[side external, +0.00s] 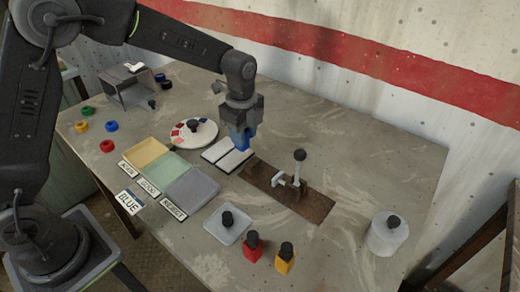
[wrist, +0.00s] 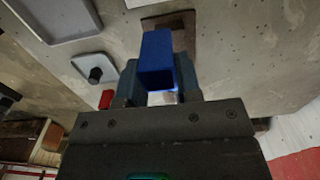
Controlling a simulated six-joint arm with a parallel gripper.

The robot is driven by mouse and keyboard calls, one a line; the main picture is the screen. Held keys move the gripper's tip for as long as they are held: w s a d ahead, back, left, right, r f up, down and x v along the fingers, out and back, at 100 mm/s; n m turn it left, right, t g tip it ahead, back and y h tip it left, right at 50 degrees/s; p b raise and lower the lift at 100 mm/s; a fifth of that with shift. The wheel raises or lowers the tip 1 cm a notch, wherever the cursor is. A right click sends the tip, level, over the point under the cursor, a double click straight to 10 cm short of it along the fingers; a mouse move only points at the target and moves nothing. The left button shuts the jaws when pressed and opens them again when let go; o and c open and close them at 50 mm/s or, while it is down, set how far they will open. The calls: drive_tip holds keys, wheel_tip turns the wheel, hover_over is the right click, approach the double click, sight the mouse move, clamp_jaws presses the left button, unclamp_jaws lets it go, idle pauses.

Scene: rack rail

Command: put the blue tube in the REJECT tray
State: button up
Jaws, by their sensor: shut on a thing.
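The blue tube (side external: 239,140) is a square, hollow block gripped in my gripper (side external: 238,128), above the table by the white pads. In the wrist view the tube (wrist: 157,50) shows its open end between the two fingers of my gripper (wrist: 160,85). The grey REJECT tray (side external: 190,192) lies at the front left, the last of three joined trays, with a REJECT label (side external: 173,209) at its front edge. My gripper is behind and to the right of this tray. Whether the tube touches the surface under it is hidden.
Next to it are a green tray (side external: 164,171) and a yellow tray (side external: 142,153). A round dial (side external: 205,138), white pads (side external: 224,156) and a lever on a brown plate (side external: 316,205) stand nearby. Red (side external: 253,247) and yellow (side external: 285,258) blocks stand in front.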

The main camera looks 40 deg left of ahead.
drive_tip(key=s+a+r, duration=0.1)
drive_tip(key=a+r, duration=0.2)
drive_tip(key=a, duration=0.2)
drive_tip(key=s+f, duration=0.4)
drive_tip(key=s, duration=1)
drive_tip(key=shift+w+d+f, duration=0.1)
drive_tip(key=shift+d+f, duration=0.05)
drive_tip(key=shift+f, duration=0.9)
drive_tip(key=shift+w+d+f, duration=0.1)
drive_tip(key=shift+d+f, duration=0.05)
drive_tip(key=shift+f, duration=0.85)
drive_tip(key=shift+w+d+f, duration=0.1)
drive_tip(key=shift+d+f, duration=0.05)
drive_tip(key=shift+f, duration=0.9)
drive_tip(key=shift+f, duration=0.25)
drive_tip(key=o, duration=0.8)
drive_tip(key=shift+r, duration=4)
drive_tip(key=shift+r, duration=0.1)
